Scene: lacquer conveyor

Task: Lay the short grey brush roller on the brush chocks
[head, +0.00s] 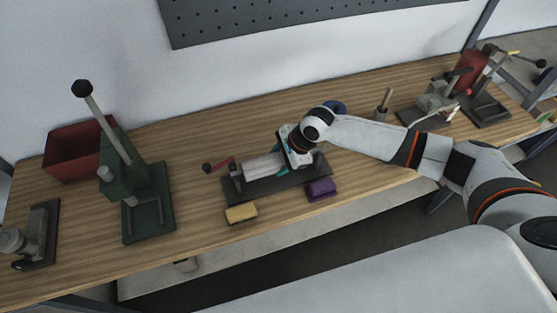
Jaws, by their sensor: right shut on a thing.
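A short pale grey roller (263,167) lies roughly level over a dark stand (285,187) in the middle of the bench. Teal finger parts show below the gripper's white body. I cannot tell whether the roller touches the chocks. My left gripper is not in view.
A yellow block (241,213) and a purple block (321,188) lie in front of the stand. A green lever press (150,200) and a red bin (78,150) stand left. A blue round thing (335,106) and several tools are right, behind my arm.

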